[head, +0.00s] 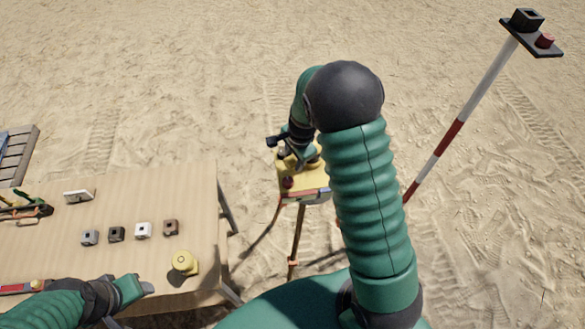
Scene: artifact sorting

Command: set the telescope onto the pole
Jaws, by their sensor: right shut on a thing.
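The red-and-white pole (451,137) stands tilted in the picture at the right. Its dark top plate (518,38) carries a black square socket and a red knob. My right gripper (288,155) is at the yellow top (316,182) of a tripod stand, left of the pole and apart from it. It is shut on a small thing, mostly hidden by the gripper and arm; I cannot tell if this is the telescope. My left gripper (138,289) is low over the table's front edge; its finger gap is unclear.
The wooden table (60,245) holds several small square blocks (116,234), a yellow round piece (184,263), a white piece (78,196) and tools at the left. A pallet (18,150) lies beyond. Open sand surrounds the pole.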

